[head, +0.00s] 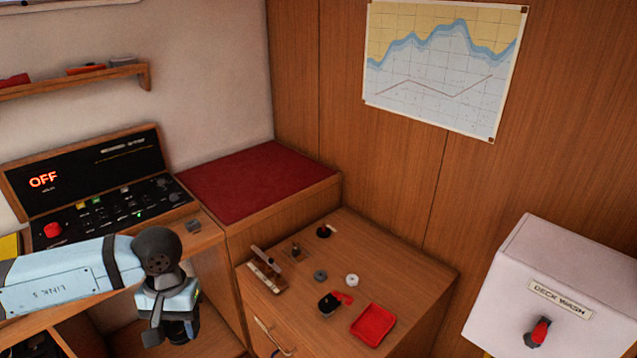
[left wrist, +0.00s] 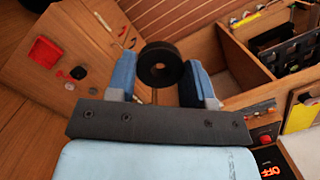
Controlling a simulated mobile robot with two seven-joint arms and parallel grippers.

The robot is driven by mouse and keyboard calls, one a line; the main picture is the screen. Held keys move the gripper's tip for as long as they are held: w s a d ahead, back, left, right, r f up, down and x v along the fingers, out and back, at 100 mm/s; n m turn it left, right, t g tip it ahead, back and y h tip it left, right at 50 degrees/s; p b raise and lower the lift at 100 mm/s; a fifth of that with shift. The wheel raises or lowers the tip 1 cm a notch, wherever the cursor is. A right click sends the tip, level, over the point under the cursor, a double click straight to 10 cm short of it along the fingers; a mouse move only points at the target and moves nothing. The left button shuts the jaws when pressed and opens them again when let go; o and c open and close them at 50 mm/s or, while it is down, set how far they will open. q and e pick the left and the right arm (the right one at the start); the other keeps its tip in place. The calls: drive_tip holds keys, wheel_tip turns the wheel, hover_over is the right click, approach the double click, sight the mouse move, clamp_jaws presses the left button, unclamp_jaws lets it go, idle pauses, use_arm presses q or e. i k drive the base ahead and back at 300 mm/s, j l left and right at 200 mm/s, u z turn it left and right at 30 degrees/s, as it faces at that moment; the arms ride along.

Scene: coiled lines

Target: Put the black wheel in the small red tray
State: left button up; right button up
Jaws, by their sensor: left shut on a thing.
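The black wheel (left wrist: 160,50), a thick ring with a hole through it, is between the blue fingers of my left gripper (left wrist: 160,68) in the left wrist view. The gripper is shut on it. In the head view my left gripper (head: 173,322) hangs at the lower left, left of the wooden counter and well apart from the tray; the wheel is hard to tell from the dark fingers there. The small red tray (head: 373,325) lies on the counter near its front right; it also shows in the left wrist view (left wrist: 46,52). My right gripper is in neither view.
A white deck-wash box (head: 560,285) is at right; a control panel (head: 95,190) is at left.

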sight(372, 328)
drive_tip(key=i+j, duration=0.4)
drive_tip(key=i+j+z, duration=0.2)
drive_tip(key=z, duration=0.15)
drive_tip(key=i+j+z, duration=0.4)
drive_tip(key=l+z, duration=0.1)
drive_tip(key=z, duration=1.25)
drive_tip(key=k+l, duration=0.05)
